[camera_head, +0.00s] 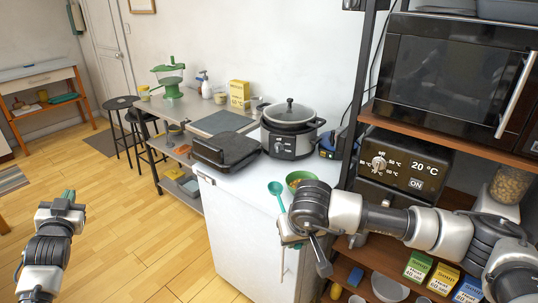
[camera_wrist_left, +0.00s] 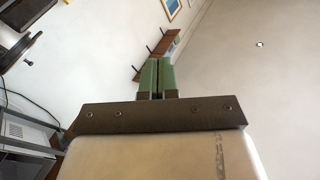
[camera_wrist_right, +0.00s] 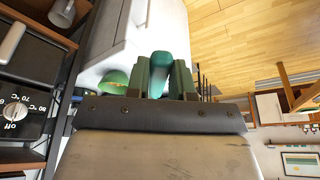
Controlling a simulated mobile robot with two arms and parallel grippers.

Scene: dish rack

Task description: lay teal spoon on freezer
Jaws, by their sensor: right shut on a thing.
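The teal spoon (camera_head: 275,188) shows its round bowl and part of its handle over the right part of the white freezer's top (camera_head: 243,185), near a green bowl. I cannot tell whether it touches the top. In the right wrist view the teal spoon (camera_wrist_right: 160,70) sits between the green fingers of my right gripper (camera_wrist_right: 161,78), which is shut on it. In the head view my right arm largely hides that gripper. My left gripper (camera_head: 67,197) is over the floor at the left, away from the freezer. Its fingers (camera_wrist_left: 157,76) are together and empty.
On the freezer stand a black press grill (camera_head: 226,152), a slow cooker (camera_head: 290,131) and a green bowl (camera_head: 299,179). A shelf rack with a microwave (camera_head: 450,80) and an oven (camera_head: 400,163) stands at the right. The freezer's front left top is clear.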

